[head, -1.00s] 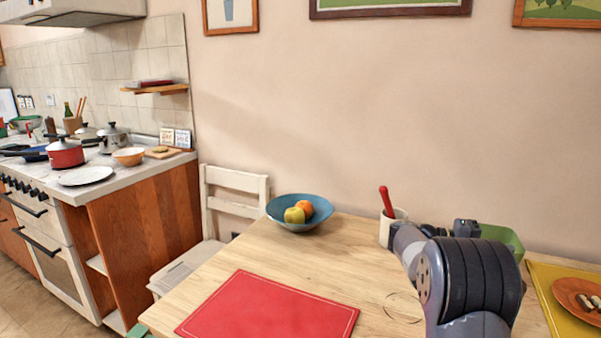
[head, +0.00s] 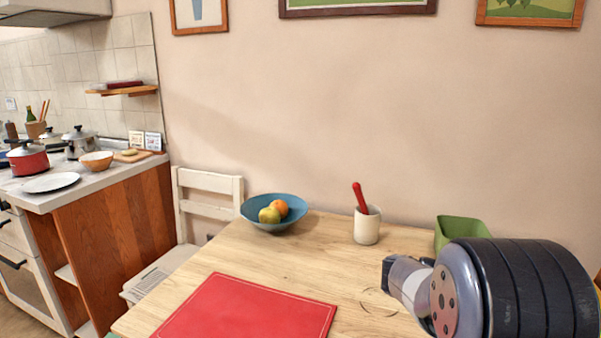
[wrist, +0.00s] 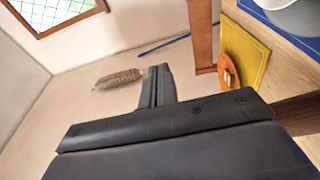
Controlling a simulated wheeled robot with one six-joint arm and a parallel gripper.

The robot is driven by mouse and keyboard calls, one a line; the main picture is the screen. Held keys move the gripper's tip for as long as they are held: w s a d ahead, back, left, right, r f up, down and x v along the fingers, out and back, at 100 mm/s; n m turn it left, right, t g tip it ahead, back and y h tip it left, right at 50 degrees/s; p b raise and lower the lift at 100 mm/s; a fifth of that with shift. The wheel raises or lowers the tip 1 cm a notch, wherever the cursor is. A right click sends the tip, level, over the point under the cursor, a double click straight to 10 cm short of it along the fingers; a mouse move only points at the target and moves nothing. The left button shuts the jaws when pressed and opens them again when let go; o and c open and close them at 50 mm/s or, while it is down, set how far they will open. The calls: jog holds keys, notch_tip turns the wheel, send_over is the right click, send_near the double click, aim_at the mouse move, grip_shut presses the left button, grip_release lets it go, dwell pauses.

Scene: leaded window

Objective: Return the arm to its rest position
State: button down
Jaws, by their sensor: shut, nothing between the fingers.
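My arm fills the lower right of the head view, with its dark ringed joint in front of the table; my gripper is not clearly made out there. In the wrist view my gripper (wrist: 157,84) shows as dark fingers closed together, with nothing between them. Its tips stand over open floor, away from the table. The wooden table (head: 300,262) is beside and behind my arm in the head view.
On the table are a red mat (head: 245,312), a blue fruit bowl (head: 285,222), a white cup (head: 366,228) holding a red-handled thing, and a green container (head: 460,229) close to my arm. A yellow mat (wrist: 245,55) shows in the wrist view.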

jog(key=s, duration=0.6)
jog(key=w, duration=2.1)
notch_tip(320, 180, down, 15)
jog(key=shift+w+d+r+b, duration=0.1)
jog(key=shift+d+r+b, duration=0.1)
jog(key=shift+b, duration=0.75)
jog(key=shift+f, duration=0.3)
jog(key=shift+s+r+p, duration=0.2)
jog(key=shift+s+p, duration=0.25)
jog(key=shift+w+r, duration=0.1)
jog(key=shift+w+f+p, duration=0.2)
jog(key=shift+w+p, duration=0.15)
jog(key=shift+w, duration=1.85)
jog(key=shift+a, duration=0.1)
